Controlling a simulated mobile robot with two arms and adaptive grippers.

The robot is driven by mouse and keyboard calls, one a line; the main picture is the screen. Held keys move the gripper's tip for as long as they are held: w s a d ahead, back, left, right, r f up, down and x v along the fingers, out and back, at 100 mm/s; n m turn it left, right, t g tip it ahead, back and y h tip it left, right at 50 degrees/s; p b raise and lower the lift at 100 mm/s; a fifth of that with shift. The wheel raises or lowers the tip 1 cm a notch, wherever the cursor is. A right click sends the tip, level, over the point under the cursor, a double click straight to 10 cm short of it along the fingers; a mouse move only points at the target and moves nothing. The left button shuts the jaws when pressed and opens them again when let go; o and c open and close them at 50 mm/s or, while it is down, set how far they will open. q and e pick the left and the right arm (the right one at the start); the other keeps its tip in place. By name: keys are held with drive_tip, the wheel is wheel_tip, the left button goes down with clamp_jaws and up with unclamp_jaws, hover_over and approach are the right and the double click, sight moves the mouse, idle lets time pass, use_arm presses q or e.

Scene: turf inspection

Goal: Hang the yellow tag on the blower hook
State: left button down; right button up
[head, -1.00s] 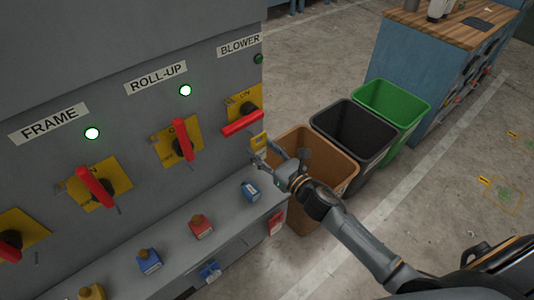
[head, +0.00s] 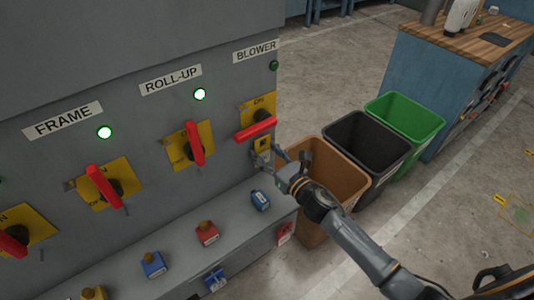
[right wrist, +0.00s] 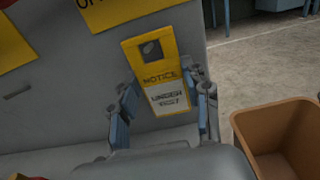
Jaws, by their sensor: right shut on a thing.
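The yellow tag (head: 262,143), with a hole near its top and "NOTICE" lettering, is upright just below the red blower handle (head: 256,129). My right gripper (head: 266,158) is shut on its lower part; the right wrist view shows the tag (right wrist: 151,70) between the two fingers (right wrist: 163,112). The blower's yellow switch plate (right wrist: 125,8) is just above the tag in that view. I cannot make out the blower hook; the tag may cover it. I cannot tell whether the tag touches the panel. My left gripper is not in view.
Brown (head: 345,206), black (head: 358,143) and green (head: 410,112) bins stand right of the panel, the brown one close to my right arm. A workbench (head: 440,75) stands behind.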

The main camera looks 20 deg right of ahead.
idle(0.4)
drive_tip(key=o, duration=1.2)
drive_tip(key=shift+s, duration=0.1)
